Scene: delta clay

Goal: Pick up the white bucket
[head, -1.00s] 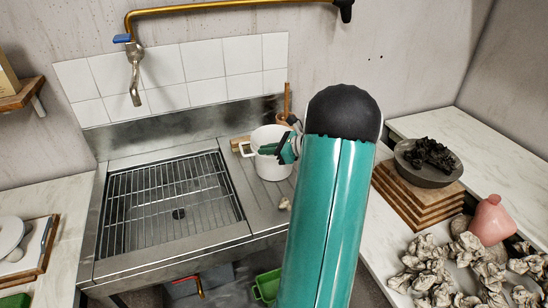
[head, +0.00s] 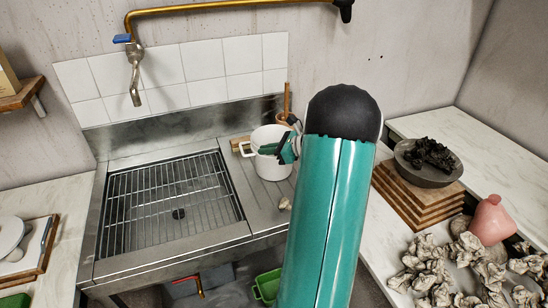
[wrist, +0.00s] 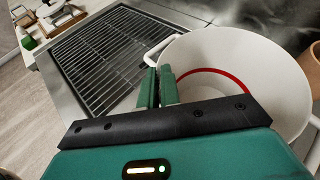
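The white bucket (head: 272,167) stands upright on the ribbed steel drainboard, right of the sink grid. Its white side handle (head: 246,149) points left. In the wrist view the bucket (wrist: 235,50) is open and empty-looking, with a red ring inside. My gripper (head: 266,149) reaches over the bucket from the right. In the wrist view its green fingers (wrist: 158,84) are close together at the bucket's left rim, by the handle, and appear shut on the rim. The rim between the fingertips is mostly hidden.
The sink grid (head: 170,203) lies left of the bucket. A brown pot (head: 284,117) with a wooden handle stands close behind it. A small pale lump (head: 285,204) lies in front. A tap (head: 134,75) hangs over the sink. Stacked boards (head: 415,195) stand right.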

